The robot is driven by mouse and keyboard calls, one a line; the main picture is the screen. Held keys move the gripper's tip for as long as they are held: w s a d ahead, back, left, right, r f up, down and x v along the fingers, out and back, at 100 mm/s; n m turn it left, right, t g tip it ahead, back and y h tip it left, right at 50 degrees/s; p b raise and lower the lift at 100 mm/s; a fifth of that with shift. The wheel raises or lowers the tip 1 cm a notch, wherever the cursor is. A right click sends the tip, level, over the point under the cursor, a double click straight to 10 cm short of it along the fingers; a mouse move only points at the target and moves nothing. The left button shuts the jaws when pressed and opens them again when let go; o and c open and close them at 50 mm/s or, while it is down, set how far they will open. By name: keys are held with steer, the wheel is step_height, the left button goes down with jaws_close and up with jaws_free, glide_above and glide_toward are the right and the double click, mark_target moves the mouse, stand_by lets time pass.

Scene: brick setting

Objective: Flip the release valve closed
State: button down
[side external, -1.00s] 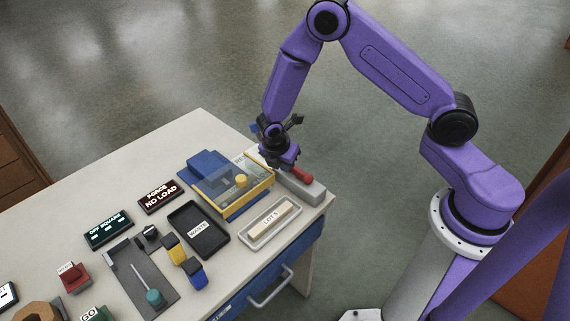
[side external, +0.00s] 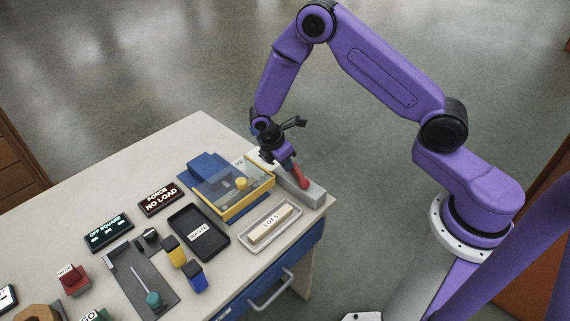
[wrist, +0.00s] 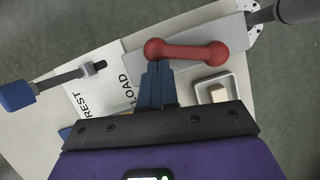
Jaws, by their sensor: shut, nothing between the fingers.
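A red handle with rounded ends (side external: 302,180), which I take to be the release valve, sits on a grey block (side external: 316,194) at the table's right corner. My gripper (side external: 290,168) is shut and empty, pointing down beside the handle's far end. In the wrist view its blue fingertips (wrist: 157,64) are right at the handle's left ball. I cannot tell whether they touch it.
A yellow-framed clear cover (side external: 245,203) stands left of the block. A white tray with a "LOT 5" bar (side external: 270,224) and a black waste tray (side external: 212,250) lie in front.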

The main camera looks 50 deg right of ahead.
mark_target(295, 162)
steer(key=m, duration=0.2)
steer(key=d+m+g, duration=0.1)
steer(key=m, duration=0.1)
steer(key=d+m+g+y, duration=0.1)
steer(key=m, duration=0.1)
steer(key=shift+w, duration=0.2)
steer(key=shift+s+d+m+g+y, duration=0.1)
steer(key=shift+d+m+g+y, duration=0.2)
steer(key=shift+m, duration=0.55)
steer(key=shift+s+d+m+g+y, duration=0.1)
steer(key=shift+d+m+g+y, duration=0.2)
steer(key=shift+m, duration=0.55)
steer(key=shift+s+d+m, duration=0.1)
steer(key=shift+d+m, duration=0.15)
steer(key=shift+m, duration=0.55)
steer(key=shift+s+d+m+y, duration=0.15)
steer(key=shift+m+y, duration=0.15)
steer(key=shift+m, duration=0.2)
steer(key=shift+w+a, duration=0.3)
steer(key=shift+w, duration=0.35)
steer(key=w+a+f+v, duration=0.1)
steer(key=v, duration=1)
steer(key=shift+w+a, duration=0.3)
steer(key=shift+w, duration=0.15)
